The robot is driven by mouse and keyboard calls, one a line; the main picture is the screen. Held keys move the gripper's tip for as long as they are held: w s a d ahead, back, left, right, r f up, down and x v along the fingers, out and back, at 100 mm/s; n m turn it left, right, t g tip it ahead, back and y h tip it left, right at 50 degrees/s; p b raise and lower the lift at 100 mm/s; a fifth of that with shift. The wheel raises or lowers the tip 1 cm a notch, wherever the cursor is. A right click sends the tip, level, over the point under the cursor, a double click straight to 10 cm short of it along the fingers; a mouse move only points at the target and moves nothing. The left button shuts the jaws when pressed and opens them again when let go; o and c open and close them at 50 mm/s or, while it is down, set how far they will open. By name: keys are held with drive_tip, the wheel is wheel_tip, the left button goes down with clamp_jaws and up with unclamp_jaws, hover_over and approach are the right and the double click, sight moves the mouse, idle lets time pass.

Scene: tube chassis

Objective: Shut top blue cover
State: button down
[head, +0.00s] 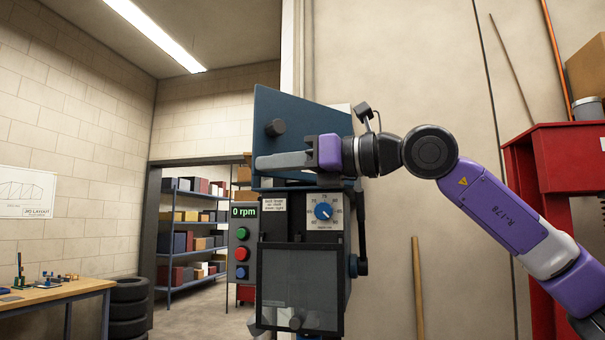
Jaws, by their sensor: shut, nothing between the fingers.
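The top blue cover (298,108) stands raised and tilted above the machine (300,240), with a dark round knob (275,127) on its face. My gripper (256,163) is shut and empty. Its fingers point left across the lower part of the cover in the picture. I cannot tell whether they touch it. My purple wrist and arm come in from the right and hide part of the cover's lower right edge.
The machine has a dial (323,211), a control box (242,245) with coloured buttons and a "0 rpm" display, and a clear front guard (299,285). A red stand (560,200) is at right. A workbench (60,292) and tyres (130,305) are at left.

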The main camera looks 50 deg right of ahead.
sight(253, 181)
drive_tip(key=shift+w+d+m+t+h+b, duration=0.1)
drive_tip(key=shift+w+d+m+h, duration=0.55)
drive_tip(key=shift+w+d, duration=1.85)
drive_tip(key=shift+w+d+m+t+h+b, duration=0.1)
drive_tip(key=shift+w+d+m+h, duration=0.25)
drive_tip(key=shift+w+d+h, duration=2.05)
drive_tip(key=shift+w+d+m+t+y+b, duration=0.1)
drive_tip(key=shift+w+d+m+y, duration=0.6)
drive_tip(key=shift+w, duration=3.55)
drive_tip(key=shift+d, duration=0.3)
